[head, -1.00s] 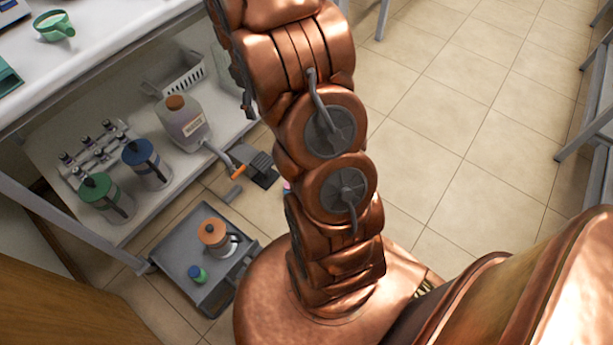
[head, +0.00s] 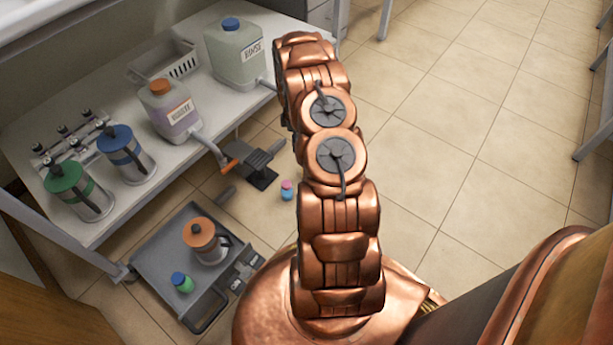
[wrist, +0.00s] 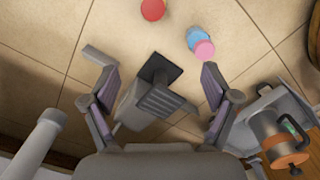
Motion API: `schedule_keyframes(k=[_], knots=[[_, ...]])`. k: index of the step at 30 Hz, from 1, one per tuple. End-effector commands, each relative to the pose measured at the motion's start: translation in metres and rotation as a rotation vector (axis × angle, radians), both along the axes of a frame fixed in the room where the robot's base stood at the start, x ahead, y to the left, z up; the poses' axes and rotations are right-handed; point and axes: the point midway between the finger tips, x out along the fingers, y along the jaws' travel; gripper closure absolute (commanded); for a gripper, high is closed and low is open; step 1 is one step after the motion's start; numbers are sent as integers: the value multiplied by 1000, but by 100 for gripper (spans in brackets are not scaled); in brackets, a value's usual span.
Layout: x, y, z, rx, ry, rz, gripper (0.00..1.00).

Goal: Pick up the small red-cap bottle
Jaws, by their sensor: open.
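A round red thing (wrist: 153,10), which looks like a cap seen from above, is at the top edge of the wrist view, on the tiled floor. It is partly cut off, and no bottle body shows under it. I cannot make it out in the head view. A small blue bottle with a pink cap (wrist: 202,44) stands on the floor to its right; it also shows in the head view (head: 287,190), left of my arm. My gripper (wrist: 158,50) is open and empty, with its fingers spread apart, pointing towards the floor. The red thing lies ahead of the fingertips.
A grey and black pedal-like device (head: 260,166) is on the floor, between my fingers in the wrist view. A grey tray (head: 150,253) holds an orange-lidded pot (head: 200,236) and a small green bottle with a blue cap (head: 182,283). A low shelf with jugs is at left. Open floor is at right.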

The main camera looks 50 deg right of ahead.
Motion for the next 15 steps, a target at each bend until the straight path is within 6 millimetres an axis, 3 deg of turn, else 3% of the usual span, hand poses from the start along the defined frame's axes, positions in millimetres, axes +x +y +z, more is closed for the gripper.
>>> schedule_keyframes(k=[1,6,9,15], knots=[[-4,-6,-33,7,-2,12,13],[-11,-20,-91,18,-18,63,13],[-14,-25,-112,19,-27,82,13],[-17,-28,-133,23,-34,101,13]])
